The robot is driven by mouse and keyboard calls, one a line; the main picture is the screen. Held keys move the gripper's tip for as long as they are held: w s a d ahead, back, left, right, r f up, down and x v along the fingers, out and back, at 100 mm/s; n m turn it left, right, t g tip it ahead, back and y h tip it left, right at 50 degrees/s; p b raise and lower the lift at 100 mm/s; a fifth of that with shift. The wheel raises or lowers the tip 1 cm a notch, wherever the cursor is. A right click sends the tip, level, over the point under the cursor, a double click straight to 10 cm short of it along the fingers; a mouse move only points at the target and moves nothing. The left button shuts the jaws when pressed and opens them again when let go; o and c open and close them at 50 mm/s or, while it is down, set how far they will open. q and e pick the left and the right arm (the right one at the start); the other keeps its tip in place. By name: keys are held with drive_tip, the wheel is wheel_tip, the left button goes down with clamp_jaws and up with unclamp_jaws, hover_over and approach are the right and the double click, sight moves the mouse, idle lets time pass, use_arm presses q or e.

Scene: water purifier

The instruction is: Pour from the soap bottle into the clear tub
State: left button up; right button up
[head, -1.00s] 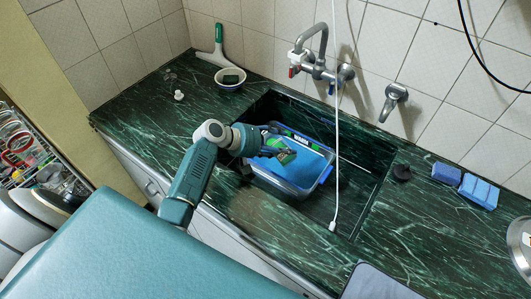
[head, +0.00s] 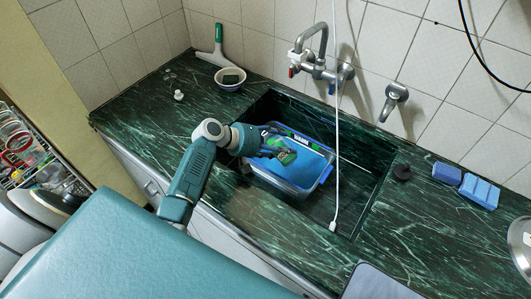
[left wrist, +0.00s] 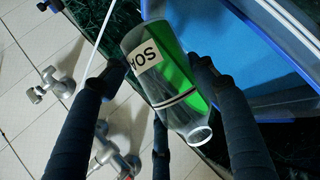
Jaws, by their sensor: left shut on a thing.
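My left gripper (head: 272,146) is over the clear tub (head: 323,178), which sits in the sink with blue liquid in it. The gripper is shut on the soap bottle (head: 287,157), a clear bottle with green liquid. In the left wrist view the soap bottle (left wrist: 165,72) lies between the fingers (left wrist: 160,75), tilted, with a white label reading "SOA" and its open mouth at the lower right. The tub's blue rim (left wrist: 290,35) shows beside it. No stream of soap can be made out. My right gripper is not in view.
The sink (head: 368,175) has dark walls, and a white cord (head: 337,120) hangs down into it. The faucet (head: 318,65) is behind. A bowl with a dark sponge (head: 230,78) stands back left. Blue sponges (head: 478,191) lie on the right counter.

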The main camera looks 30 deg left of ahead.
use_arm(q)
drive_tip(key=shift+n+h+b, duration=0.3)
drive_tip(key=shift+h+b, duration=0.1)
idle(2.0)
